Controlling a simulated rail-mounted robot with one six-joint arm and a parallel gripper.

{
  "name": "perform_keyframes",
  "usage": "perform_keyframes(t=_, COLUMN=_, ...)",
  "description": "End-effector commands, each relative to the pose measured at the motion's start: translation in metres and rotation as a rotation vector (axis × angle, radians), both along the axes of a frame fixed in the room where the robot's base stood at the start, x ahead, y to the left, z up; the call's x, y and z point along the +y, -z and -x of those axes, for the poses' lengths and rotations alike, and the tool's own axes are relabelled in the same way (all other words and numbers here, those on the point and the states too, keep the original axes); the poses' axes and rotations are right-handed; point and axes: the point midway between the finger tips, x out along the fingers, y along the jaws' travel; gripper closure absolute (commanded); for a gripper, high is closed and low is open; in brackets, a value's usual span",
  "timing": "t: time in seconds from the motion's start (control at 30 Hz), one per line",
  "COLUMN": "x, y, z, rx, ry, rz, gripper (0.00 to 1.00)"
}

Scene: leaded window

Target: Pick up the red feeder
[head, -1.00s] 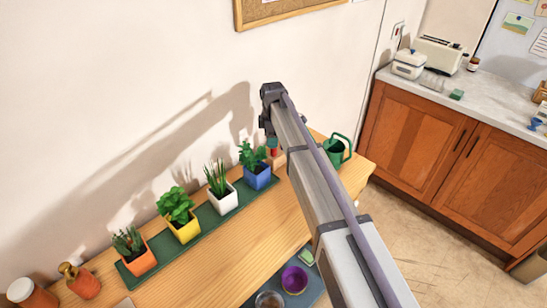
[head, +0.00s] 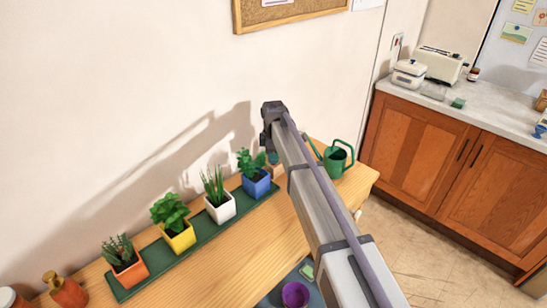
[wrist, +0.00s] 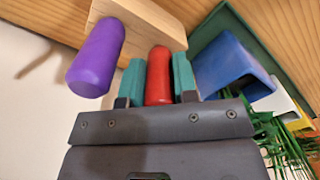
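The red feeder (wrist: 159,76) stands out from a pale wooden block (wrist: 143,20) in the wrist view. My gripper (wrist: 160,82) has its two teal fingers on either side of the red feeder, very close to its sides. I cannot tell whether both fingers press on it. In the head view my gripper (head: 272,158) is low over the shelf by the wall, and my arm hides most of the block and the feeder.
A purple feeder (wrist: 96,57) is beside the red one. The blue pot (wrist: 232,68) is close on the other side. Yellow (head: 180,237), white (head: 220,208) and orange (head: 130,270) pots line the green mat. A green watering can (head: 337,158) stands right of my arm.

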Motion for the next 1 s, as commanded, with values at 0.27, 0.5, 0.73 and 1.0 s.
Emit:
perform_keyframes(t=0.27, x=0.0, y=0.0, z=0.0, rx=0.0, ry=0.0, rz=0.0, gripper=0.86)
perform_keyframes(t=0.5, x=0.0, y=-0.023, z=0.0, rx=0.0, ry=0.0, rz=0.0, gripper=0.86)
perform_keyframes(t=0.73, x=0.0, y=-0.081, z=0.0, rx=0.0, ry=0.0, rz=0.0, gripper=0.86)
perform_keyframes(t=1.0, x=0.0, y=-0.102, z=0.0, rx=0.0, ry=0.0, rz=0.0, gripper=0.86)
